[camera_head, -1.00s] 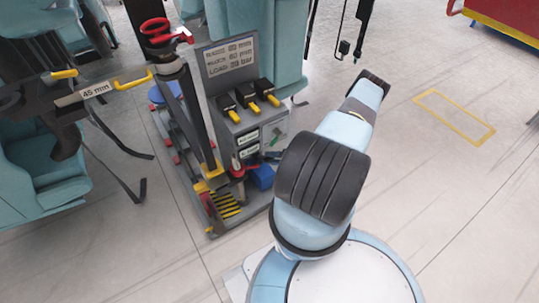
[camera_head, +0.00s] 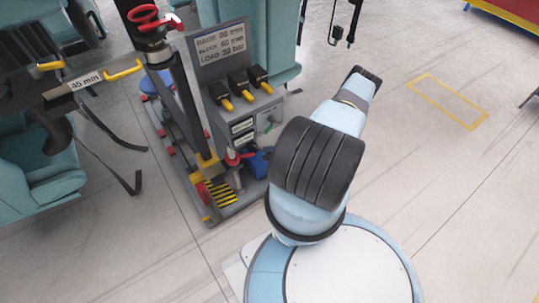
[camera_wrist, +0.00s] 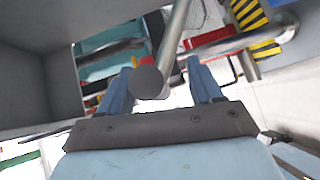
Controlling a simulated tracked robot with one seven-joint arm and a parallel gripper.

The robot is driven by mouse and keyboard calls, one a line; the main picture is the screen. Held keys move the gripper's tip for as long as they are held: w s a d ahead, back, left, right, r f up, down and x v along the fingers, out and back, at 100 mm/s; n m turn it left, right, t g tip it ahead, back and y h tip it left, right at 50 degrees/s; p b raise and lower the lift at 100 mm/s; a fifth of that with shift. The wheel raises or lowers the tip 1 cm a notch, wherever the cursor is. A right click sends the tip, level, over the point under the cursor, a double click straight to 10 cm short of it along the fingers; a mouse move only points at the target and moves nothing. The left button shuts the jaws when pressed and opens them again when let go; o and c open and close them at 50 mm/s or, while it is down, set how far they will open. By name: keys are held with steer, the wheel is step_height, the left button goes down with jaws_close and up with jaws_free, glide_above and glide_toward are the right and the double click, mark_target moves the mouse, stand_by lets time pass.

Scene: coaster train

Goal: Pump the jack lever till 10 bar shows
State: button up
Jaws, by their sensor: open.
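In the wrist view, a grey rod with a round dark end (camera_wrist: 148,82), which looks like the jack lever, points toward the camera. My gripper (camera_wrist: 160,84) is open, with its two blue fingers on either side of the rod end; whether they touch it cannot be told. In the head view, the jack stand (camera_head: 205,158) has a grey box and a yellow-and-black striped foot. My gripper is hidden there behind my own arm. A sign (camera_head: 221,47) has a load line in bar that is hard to read. I see no pressure gauge clearly.
Several black switches with yellow handles (camera_head: 240,88) sit on the grey box. A red handwheel (camera_head: 143,14) tops the column, and a bracket marked 45 mm (camera_head: 85,81) reaches left. Teal car bodies (camera_head: 35,165) stand at left and behind.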

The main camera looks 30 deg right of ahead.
steer(key=shift+s, duration=0.1)
steer(key=v, duration=1.3)
steer(key=shift+d, duration=0.35)
steer(key=shift+s, duration=0.2)
stand_by(1.4)
